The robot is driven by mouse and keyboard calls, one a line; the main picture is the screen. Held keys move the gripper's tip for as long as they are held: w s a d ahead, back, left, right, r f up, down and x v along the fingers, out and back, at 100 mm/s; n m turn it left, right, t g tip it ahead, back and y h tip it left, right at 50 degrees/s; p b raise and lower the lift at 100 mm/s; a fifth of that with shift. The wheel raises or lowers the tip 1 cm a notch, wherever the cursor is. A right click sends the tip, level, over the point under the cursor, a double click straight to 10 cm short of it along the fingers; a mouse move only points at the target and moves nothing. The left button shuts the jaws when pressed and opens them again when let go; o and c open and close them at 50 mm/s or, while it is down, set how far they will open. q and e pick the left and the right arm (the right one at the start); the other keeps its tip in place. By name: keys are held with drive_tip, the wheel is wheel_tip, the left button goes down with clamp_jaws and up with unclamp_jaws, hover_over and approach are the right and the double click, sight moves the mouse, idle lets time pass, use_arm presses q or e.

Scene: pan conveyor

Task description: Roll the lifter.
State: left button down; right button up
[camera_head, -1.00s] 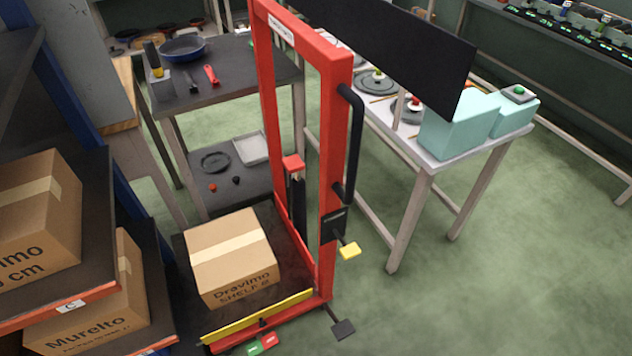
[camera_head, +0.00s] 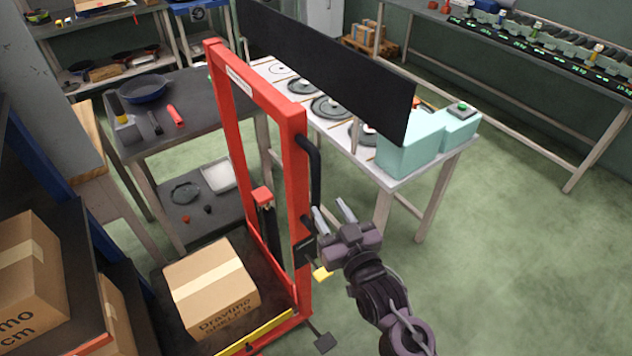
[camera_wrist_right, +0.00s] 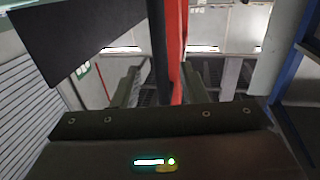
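The lifter is a red upright frame (camera_head: 296,190) with a black bar handle (camera_head: 314,168) on its right post and a low platform with a yellow front edge (camera_head: 262,332). A cardboard box (camera_head: 212,285) sits on the platform. My right gripper (camera_head: 331,209) is open, just right of the handle's lower end, with its fingers pointing up. In the right wrist view, the dark handle (camera_wrist_right: 158,60) and the red post (camera_wrist_right: 176,45) show between the two spread fingers (camera_wrist_right: 163,88); I cannot tell whether they touch. My left gripper is not in view.
A shelf with boxes (camera_head: 32,280) stands close on the left. A dark table (camera_head: 195,95) with a blue pan stands behind the lifter. A white conveyor table (camera_head: 400,178) with a black panel stands behind right. Green floor is clear at the right.

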sight(318, 191)
drive_tip(key=p+x, duration=0.1)
drive_tip(key=x, duration=0.6)
drive_tip(key=shift+w+a+p, duration=0.1)
drive_tip(key=shift+w+p, duration=0.25)
clamp_jaws()
